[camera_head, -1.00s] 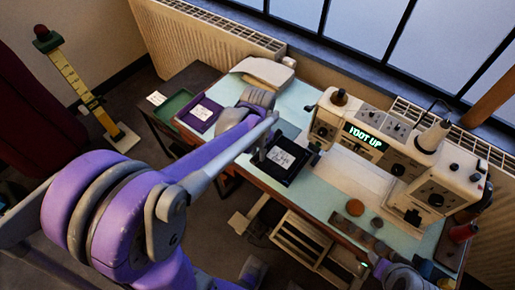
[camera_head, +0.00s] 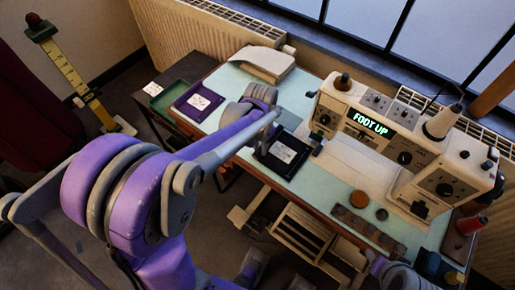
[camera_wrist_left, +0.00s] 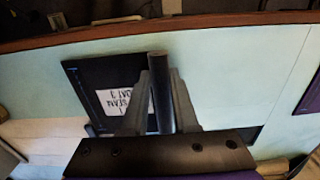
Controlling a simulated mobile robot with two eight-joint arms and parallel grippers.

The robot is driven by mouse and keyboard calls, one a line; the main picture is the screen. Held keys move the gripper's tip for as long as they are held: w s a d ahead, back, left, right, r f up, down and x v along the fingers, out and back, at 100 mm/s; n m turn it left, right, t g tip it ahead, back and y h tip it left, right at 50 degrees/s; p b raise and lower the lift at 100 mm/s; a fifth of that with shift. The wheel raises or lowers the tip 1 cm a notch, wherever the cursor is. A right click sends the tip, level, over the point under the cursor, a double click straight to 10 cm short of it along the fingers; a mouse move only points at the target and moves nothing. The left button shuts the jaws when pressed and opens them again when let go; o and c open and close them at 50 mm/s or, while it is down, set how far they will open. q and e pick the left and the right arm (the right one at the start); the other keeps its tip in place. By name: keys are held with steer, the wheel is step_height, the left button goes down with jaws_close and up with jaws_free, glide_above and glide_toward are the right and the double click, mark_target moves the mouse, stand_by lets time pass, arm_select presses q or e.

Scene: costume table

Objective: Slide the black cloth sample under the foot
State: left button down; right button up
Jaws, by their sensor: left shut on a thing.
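The black cloth sample (camera_head: 291,166) is a dark square with a white label, flat on the pale table top near its front edge. It also shows in the left wrist view (camera_wrist_left: 88,78), with the label upside down. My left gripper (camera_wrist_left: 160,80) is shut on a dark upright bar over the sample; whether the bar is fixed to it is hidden. In the head view my left arm partly hides the gripper. The sewing machine (camera_head: 400,140) stands right of the sample, and its display (camera_head: 370,123) reads FOOT UP.
A cream object (camera_head: 262,64) lies at the back left. Round pieces (camera_head: 358,199) and a dark strip lie in front of the machine.

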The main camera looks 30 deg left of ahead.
arm_select(q)
steer(key=shift+w+d+f, duration=0.1)
steer(key=shift+w+d, duration=0.1)
steer(key=shift+w, duration=1.4)
steer(key=shift+w+d, duration=0.2)
steer(key=shift+w, duration=1.35)
steer(key=shift+f, duration=0.1)
steer(key=c, duration=0.6)
jaws_free()
step_height(320, 180, up, 11)
steer(key=shift+p, duration=0.4)
